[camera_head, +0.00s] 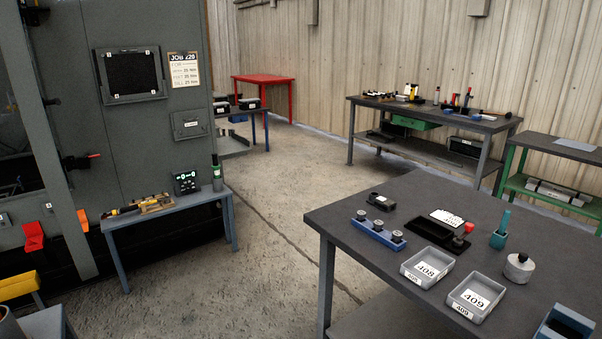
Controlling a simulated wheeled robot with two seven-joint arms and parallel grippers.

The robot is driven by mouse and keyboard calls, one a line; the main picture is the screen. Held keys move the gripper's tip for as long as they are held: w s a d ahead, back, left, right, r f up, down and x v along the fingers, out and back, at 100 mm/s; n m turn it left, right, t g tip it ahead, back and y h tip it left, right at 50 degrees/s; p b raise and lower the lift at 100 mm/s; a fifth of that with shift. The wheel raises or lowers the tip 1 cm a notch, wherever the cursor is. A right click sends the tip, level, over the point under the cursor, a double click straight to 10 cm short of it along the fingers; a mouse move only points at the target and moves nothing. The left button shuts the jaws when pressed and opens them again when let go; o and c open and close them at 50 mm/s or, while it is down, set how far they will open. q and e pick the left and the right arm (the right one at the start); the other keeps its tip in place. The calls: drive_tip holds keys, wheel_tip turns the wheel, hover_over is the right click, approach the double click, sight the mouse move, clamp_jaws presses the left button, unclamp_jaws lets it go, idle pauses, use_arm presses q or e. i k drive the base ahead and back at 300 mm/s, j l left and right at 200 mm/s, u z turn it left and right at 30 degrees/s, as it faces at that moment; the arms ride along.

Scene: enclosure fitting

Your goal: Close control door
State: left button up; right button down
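A tall grey enclosure (150,130) fills the left side of the view. Its front carries a black-framed panel (131,74) with a dark face and a small grey box or flap (188,124) with a label. I cannot tell which of these is the control door, or whether any door is ajar. The far left shows a dark glazed or open section (18,140). Neither of my grippers is in view.
A small grey-blue bench (195,199) with tools stands against the enclosure front. A large dark table (345,213) with trays and parts stands at the right. Concrete floor (265,230) between them is clear. A yellow-topped object (17,285) is at lower left.

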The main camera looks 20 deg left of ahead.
sight(14, 43)
drive_tip(key=i+j+u, duration=0.1)
drive_tip(key=i+u, duration=0.15)
drive_tip(key=u, duration=0.15)
drive_tip(key=i+u, duration=0.25)
drive_tip(key=u, duration=0.2)
drive_tip(key=i+l+u, duration=0.1)
drive_tip(key=u, duration=0.3)
drive_tip(key=i+l+u, duration=0.2)
drive_tip(key=i+u, duration=0.25)
drive_tip(key=i+l+u, duration=0.1)
drive_tip(key=u, duration=0.3)
drive_tip(key=i+l+u, duration=0.2)
drive_tip(key=l, duration=0.15)
